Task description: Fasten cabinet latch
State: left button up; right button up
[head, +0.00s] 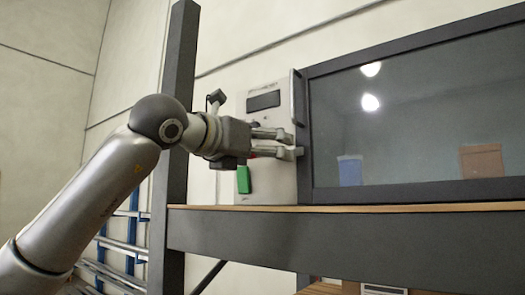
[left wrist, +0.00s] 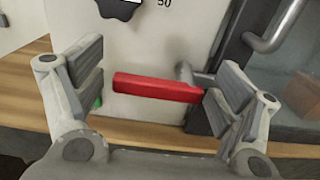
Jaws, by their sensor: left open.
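The cabinet latch shows in the left wrist view as a red bar handle (left wrist: 155,87) with a grey pivot (left wrist: 188,74) at its right end. The bar lies nearly level across the gap between my fingers. Its right end is close to the right finger; I cannot tell if they touch. My left gripper (head: 291,144) is open in front of the white panel, by the cabinet door's left edge. In the head view it hides most of the latch; only a little red shows beneath. The cabinet door (head: 405,120) has dark framing and glass and appears closed. My right gripper is not in view.
A grey bar handle (head: 296,98) stands out from the door's left edge, just above my fingers; it also shows in the left wrist view (left wrist: 272,38). The white panel (head: 264,123) carries a green part (head: 243,180). A dark post (head: 177,120) stands behind my wrist. A wooden shelf (head: 400,208) runs below.

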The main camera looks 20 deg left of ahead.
pick_arm(q)
jog(key=v, duration=1.2)
jog(key=shift+w, duration=0.1)
